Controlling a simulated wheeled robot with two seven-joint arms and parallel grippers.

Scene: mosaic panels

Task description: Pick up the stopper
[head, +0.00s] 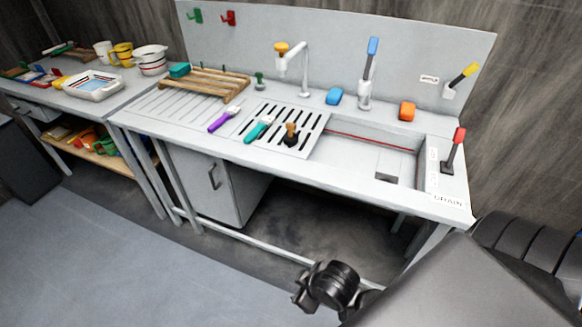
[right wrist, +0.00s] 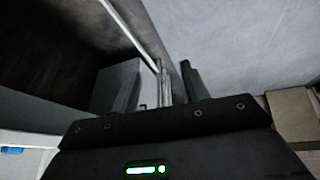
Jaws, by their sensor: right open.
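A small black piece with a brown wooden-looking knob (head: 291,134), which looks like the stopper, stands on the slotted grate (head: 309,146) left of the sink basin. A small dark green knobbed piece (head: 259,81) stands farther back on the counter; I cannot tell what it is. My right gripper (right wrist: 163,88) is open and empty in the right wrist view, low beside the grey floor, away from the countertop. A black part of my right arm (head: 334,284) shows below the counter in the head view. My left gripper is in neither view.
Purple (head: 224,119) and teal (head: 259,129) brushes lie left of the knobbed piece. The sink basin (head: 345,150) is to its right. A tap (head: 303,70) and upright handled tools rise behind. The counter's front edge lies between my right arm and the grate.

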